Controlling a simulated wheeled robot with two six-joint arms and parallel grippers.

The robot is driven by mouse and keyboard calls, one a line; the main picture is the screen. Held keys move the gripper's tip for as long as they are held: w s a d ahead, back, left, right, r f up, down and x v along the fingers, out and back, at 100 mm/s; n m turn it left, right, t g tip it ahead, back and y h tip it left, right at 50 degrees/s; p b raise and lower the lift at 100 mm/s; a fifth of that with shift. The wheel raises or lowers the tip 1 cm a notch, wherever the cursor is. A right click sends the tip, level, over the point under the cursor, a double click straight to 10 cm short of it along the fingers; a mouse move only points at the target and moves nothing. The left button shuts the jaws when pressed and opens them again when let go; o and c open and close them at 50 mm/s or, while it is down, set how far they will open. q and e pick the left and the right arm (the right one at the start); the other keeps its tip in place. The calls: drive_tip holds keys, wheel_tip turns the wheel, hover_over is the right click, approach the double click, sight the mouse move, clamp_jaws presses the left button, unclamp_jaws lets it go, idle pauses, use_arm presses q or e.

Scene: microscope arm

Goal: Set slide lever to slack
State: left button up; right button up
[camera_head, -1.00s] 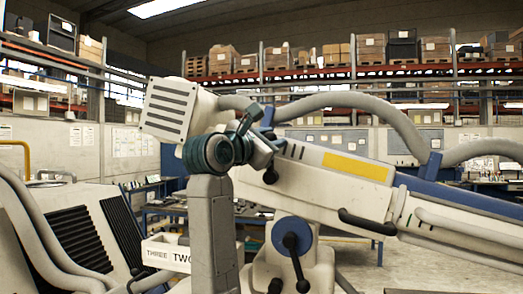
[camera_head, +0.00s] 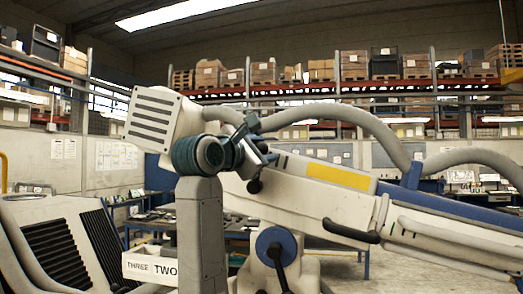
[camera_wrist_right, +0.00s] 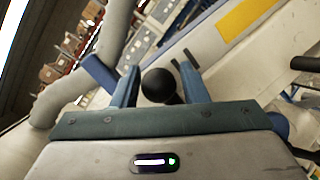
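The machine's long white arm (camera_head: 410,225) slopes down to the right and has a yellow stripe. A black ball knob (camera_head: 254,186) sits on its near side; this looks like the slide lever's end, but no label for it is readable. My right gripper (camera_head: 262,155) is just above the knob in the head view. In the right wrist view my right gripper (camera_wrist_right: 159,68) is open, with the black ball knob (camera_wrist_right: 158,87) showing between its blue fingers and a gap on each side. Its depth relative to the fingertips is hard to tell. My left gripper is out of view.
A black bar handle (camera_head: 350,232) and a black crank on a blue disc (camera_head: 276,246) sit lower on the machine. A slatted white box (camera_head: 152,118) and thick grey hoses (camera_head: 345,112) lie close by. White boxes labelled THREE and TWO (camera_head: 152,268) are below.

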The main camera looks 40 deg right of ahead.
drive_tip(key=shift+o, duration=0.9)
drive_tip(key=shift+s+a+f, duration=0.1)
drive_tip(key=shift+a, duration=0.1)
drive_tip(key=b+v, duration=0.4)
drive_tip(key=v, duration=0.6)
drive_tip(key=shift+a+b, duration=0.15)
drive_tip(key=shift+b, duration=0.15)
